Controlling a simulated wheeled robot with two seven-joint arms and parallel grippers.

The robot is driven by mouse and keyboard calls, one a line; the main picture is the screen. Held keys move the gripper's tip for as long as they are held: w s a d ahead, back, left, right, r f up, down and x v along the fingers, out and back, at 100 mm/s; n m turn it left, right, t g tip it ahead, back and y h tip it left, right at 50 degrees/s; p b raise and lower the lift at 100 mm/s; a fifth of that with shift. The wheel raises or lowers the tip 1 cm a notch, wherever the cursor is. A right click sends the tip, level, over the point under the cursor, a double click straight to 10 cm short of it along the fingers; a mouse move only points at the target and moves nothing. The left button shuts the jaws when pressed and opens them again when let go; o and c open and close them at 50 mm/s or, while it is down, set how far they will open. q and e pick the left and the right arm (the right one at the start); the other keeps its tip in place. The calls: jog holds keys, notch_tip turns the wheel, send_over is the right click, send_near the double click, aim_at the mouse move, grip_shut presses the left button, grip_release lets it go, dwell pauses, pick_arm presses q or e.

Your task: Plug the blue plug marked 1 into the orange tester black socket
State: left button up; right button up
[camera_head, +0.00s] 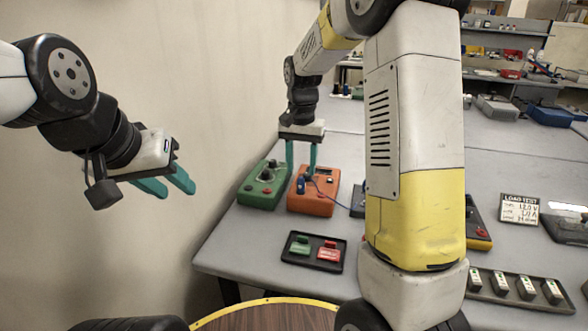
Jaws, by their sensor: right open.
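The orange tester (325,205) stands on the grey table beside a green tester (258,194). A small blue plug (300,185) stands upright at the orange tester's left part, with a thin cable running off to the right. I cannot read its mark, or tell how deep it sits. The black socket cannot be made out. My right gripper (301,172) points down over the orange tester, its teal fingers open around or just above the blue plug. My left gripper (170,188) is open and empty, up in the air at the left, away from the table.
A black tray (291,257) with a green and a red block lies in front. A tray of white modules (500,292) and a LOAD TEST sign (519,209) are at the right. My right arm hides the table's middle. The wall is close at left.

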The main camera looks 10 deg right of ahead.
notch_tip(320, 180, up, 3)
dwell(0.4)
jog(key=shift+s+r, duration=0.1)
jog(key=shift+r, duration=0.1)
jog(key=s+d+r+n+t+y, duration=0.1)
jog(key=s+r+n+t, duration=0.1)
jog(key=s, duration=1)
jog(key=s+d+r+n+t+y, duration=0.1)
jog(key=s+r+n+t, duration=0.2)
jog(key=s, duration=0.9)
notch_tip(320, 180, up, 4)
jog(key=shift+d+f+t, duration=0.25)
jog(key=shift+d+t, duration=0.1)
jog(key=shift+t, duration=0.25)
